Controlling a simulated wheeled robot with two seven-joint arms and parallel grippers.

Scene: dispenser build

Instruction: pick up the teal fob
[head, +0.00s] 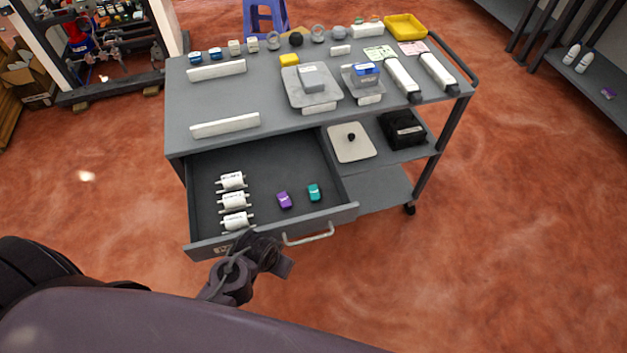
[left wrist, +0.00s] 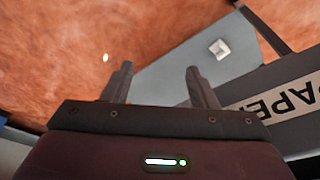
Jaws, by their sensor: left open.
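The teal fob (head: 314,192) lies in the open drawer (head: 265,155) of the grey cart, near its right front. A purple fob (head: 284,200) lies just left of it. My left gripper (head: 268,252) is at the drawer's front edge, outside and below-left of the teal fob in the head view. In the left wrist view my left gripper (left wrist: 158,70) is open with nothing between its fingers. The teal fob does not show there. My right gripper is not in view.
Several white labelled cylinders (head: 234,201) lie along the drawer's left side. The drawer has a front handle (head: 308,235). The cart top (head: 265,95) holds trays, a scale and small items. A lettered label (left wrist: 288,97) shows in the left wrist view.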

